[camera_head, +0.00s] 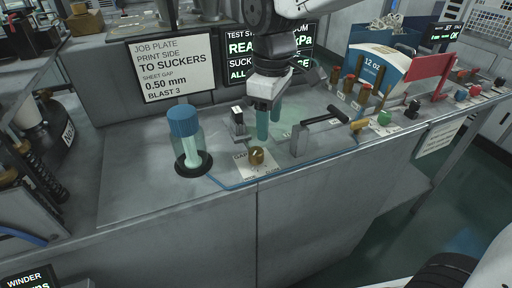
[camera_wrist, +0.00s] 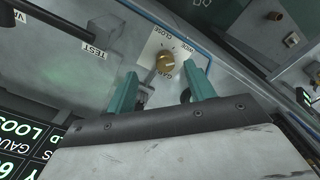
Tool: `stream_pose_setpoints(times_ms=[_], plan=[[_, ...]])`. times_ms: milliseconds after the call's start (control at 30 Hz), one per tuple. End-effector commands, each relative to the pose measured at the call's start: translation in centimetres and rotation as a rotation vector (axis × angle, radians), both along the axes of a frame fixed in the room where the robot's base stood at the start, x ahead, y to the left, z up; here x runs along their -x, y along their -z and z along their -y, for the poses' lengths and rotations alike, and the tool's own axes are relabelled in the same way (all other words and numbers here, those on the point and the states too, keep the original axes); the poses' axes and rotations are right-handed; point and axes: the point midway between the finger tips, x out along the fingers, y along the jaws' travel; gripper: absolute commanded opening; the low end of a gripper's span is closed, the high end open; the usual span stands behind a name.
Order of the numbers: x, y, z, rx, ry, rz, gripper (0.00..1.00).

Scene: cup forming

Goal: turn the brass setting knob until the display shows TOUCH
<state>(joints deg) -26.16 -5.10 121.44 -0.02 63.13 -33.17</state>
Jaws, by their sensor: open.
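The brass setting knob (camera_head: 257,156) stands on a white label plate (camera_head: 246,165) near the front of the grey bench. In the wrist view the knob (camera_wrist: 165,61) sits on its plate, marked CLOSE, WIDE and GAP. My gripper (camera_head: 268,120) is open with teal fingers pointing down, above and slightly behind the knob in the head view. In the wrist view my gripper (camera_wrist: 162,76) has its fingertips either side of the knob's near side, apart from it. A dark display (camera_wrist: 22,140) at the wrist view's left edge shows cut-off text including "LOOS"; its full reading is hidden.
The test display (camera_head: 240,50) is partly hidden by my arm. Bench in front is clear.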

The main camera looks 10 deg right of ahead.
Motion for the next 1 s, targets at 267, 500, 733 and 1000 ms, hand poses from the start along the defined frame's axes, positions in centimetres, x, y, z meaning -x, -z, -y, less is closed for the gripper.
stream_pose_setpoints(times_ms=[267, 500, 733, 1000], plan=[[-1.1, 2.2, -2.7, 0.005, -0.101, -0.01, 0.54], [-1.1, 6.0, -2.6, 0.005, -0.097, -0.012, 0.54], [-1.1, 8.4, -2.5, 0.005, -0.096, -0.009, 0.54], [-1.1, 8.8, -2.5, 0.005, -0.095, -0.009, 0.54]])
